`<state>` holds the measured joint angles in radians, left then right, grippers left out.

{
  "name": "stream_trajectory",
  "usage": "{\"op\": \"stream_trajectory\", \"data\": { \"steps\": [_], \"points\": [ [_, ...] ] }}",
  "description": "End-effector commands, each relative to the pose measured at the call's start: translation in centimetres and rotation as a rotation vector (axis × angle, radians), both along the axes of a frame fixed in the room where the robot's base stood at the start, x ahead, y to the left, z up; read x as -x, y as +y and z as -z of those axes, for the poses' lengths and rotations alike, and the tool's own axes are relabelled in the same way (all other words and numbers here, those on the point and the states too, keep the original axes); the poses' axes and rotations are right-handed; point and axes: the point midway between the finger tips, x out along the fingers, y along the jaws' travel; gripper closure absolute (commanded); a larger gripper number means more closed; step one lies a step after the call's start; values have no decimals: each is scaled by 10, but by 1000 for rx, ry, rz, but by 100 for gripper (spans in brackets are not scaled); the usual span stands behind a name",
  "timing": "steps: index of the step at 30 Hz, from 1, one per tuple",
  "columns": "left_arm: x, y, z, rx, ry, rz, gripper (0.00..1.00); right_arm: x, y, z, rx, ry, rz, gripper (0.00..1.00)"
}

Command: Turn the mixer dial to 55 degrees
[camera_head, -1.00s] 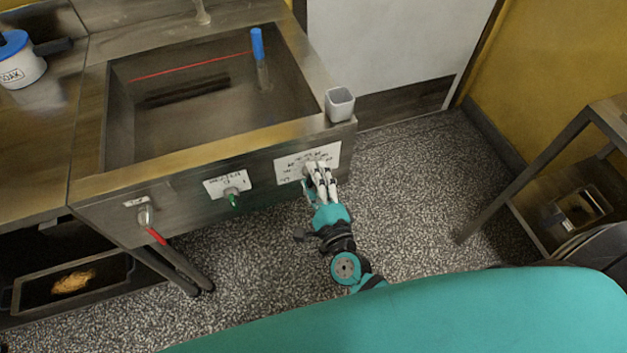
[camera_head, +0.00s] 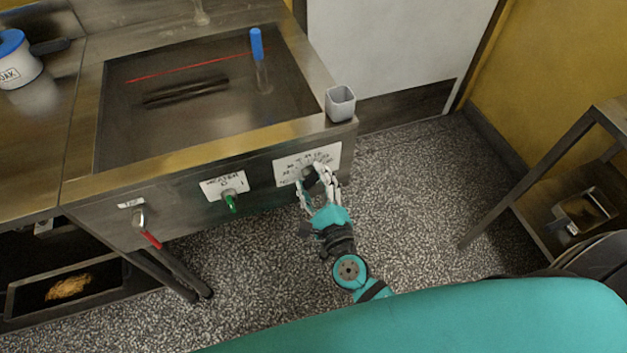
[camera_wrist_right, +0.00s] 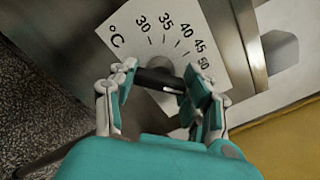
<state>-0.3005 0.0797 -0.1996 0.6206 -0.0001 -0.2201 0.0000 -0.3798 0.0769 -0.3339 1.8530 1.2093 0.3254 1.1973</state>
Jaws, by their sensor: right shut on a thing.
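The mixer dial is a black knob (camera_wrist_right: 158,80) on a white plate (camera_wrist_right: 170,35) marked °C with 30, 35, 40, 45 and 50. No number past 50 shows; a finger covers that side. A small white mark shows near the knob's right end. The dial (camera_head: 309,177) sits on the front panel of the metal basin unit. My right gripper (camera_head: 320,188) is shut on it, a finger on either side; the fingers also show in the right wrist view (camera_wrist_right: 160,95). My left gripper is not in view.
A green-tipped knob (camera_head: 230,200) and a red-handled lever (camera_head: 146,230) are on the same panel to the left. A grey cup (camera_head: 340,104) stands on the basin's corner. A blue-handled tool (camera_head: 257,45) stands in the basin. Floor (camera_head: 410,180) is free to the right.

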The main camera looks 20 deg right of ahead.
Motion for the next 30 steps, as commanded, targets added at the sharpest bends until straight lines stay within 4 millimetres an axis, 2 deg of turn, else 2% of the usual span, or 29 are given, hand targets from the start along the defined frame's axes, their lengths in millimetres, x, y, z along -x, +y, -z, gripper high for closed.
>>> {"op": "stream_trajectory", "data": {
  "steps": [8,9,14,23,26,30],
  "points": [
    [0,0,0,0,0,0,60,1,0,2,0,4,0,84],
    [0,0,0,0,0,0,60,1,0,2,1,4,0,49],
    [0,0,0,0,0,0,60,1,0,1,1,3,0,28],
    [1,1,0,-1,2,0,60,2,0,1,2,1,0,27],
    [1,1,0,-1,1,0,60,10,0,1,4,3,-2,27],
    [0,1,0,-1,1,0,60,35,-1,2,4,5,-3,27]
  ]
}}
